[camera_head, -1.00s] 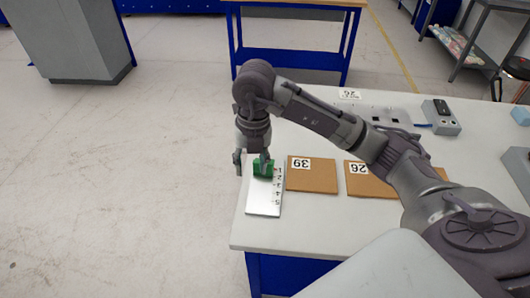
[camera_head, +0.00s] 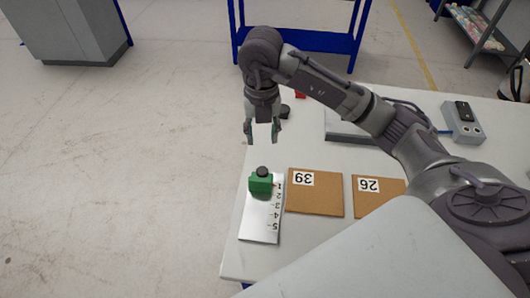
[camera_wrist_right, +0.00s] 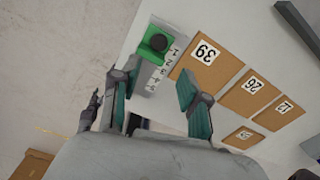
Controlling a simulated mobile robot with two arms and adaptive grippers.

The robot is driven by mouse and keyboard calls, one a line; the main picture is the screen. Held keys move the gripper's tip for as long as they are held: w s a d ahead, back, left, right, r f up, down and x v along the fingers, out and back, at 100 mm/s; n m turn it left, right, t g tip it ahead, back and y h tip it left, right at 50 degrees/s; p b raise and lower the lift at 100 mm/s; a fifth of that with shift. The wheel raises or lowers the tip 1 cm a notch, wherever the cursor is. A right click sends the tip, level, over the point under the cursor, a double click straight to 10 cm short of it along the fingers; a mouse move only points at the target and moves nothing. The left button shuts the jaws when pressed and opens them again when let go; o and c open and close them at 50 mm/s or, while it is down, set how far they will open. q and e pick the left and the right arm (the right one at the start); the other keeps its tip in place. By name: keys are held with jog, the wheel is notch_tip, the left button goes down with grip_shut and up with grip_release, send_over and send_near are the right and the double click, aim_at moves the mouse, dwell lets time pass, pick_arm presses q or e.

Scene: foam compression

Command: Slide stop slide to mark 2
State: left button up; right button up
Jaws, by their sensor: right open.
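The slide stop is a green block (camera_head: 261,185) with a black knob on top. It sits near the far end of a silver scale plate (camera_head: 260,228) marked 1 to 5, beside mark 1. In the right wrist view the green block (camera_wrist_right: 147,53) sits at the end of the scale by the 1. My right gripper (camera_head: 262,138) is open and empty, beyond the block and apart from it. Its two fingers also frame the right wrist view (camera_wrist_right: 155,88). My left gripper is not in the head view.
Brown foam squares labelled 39 (camera_head: 315,200) and 26 (camera_head: 378,197) lie right of the scale; the wrist view also shows one labelled 12 (camera_wrist_right: 283,112). A grey box with a black top (camera_head: 462,122) stands at the back right. The table's left edge runs close beside the scale.

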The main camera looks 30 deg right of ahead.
send_over(262, 171)
jog(key=f, duration=0.5)
jog(key=shift+s+f, duration=0.1)
jog(key=shift+s, duration=0.1)
notch_tip(262, 171, down, 6)
jog(key=shift+w+f+p, duration=0.1)
jog(key=shift+f+p, duration=0.1)
jog(key=shift+p, duration=0.45)
jog(key=shift+f, duration=0.9)
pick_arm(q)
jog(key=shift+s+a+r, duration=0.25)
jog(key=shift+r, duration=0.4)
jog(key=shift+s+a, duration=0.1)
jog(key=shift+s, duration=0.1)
pick_arm(e)
grip_shut()
